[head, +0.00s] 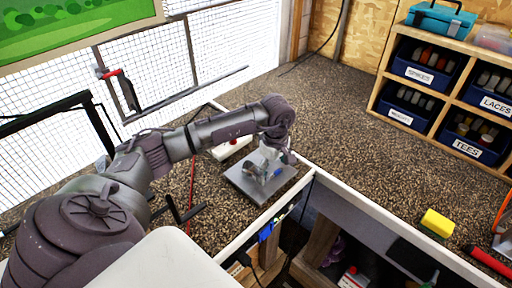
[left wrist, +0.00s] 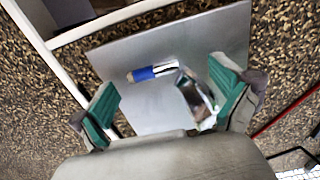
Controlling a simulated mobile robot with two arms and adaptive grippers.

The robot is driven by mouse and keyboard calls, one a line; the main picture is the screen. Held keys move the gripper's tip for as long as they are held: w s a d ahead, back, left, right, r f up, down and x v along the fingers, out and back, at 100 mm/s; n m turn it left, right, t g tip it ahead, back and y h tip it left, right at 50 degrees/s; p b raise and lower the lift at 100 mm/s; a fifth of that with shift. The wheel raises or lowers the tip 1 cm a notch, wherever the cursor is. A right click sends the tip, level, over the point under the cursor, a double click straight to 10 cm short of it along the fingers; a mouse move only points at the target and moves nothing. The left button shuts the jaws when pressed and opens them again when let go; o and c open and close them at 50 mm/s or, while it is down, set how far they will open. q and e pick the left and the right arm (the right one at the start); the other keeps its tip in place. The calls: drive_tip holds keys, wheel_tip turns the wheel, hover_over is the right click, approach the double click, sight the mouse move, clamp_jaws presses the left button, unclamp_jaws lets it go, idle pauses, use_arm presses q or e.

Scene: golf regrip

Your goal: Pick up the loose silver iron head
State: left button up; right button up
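The silver iron head (left wrist: 198,100) shows in the left wrist view, shiny, on a flat grey metal plate (left wrist: 215,32). A short blue and silver cylinder (left wrist: 152,73) lies at its upper left; I cannot tell whether the two are joined. My left gripper (left wrist: 165,85) is open, its green-padded fingers on either side of them, the right finger closer to the iron head. My right gripper is not in view.
A white box (head: 231,147) stands behind the plate. A white-edged frame (head: 290,197) runs close in front of it. Shelves with blue bins (head: 423,66) stand at the back right. A yellow block (head: 437,222) is at the right. The speckled surface behind is mostly clear.

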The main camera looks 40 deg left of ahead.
use_arm(q)
drive_tip(key=c, duration=1.3)
drive_tip(key=shift+c, duration=1.3)
drive_tip(key=shift+s, duration=0.1)
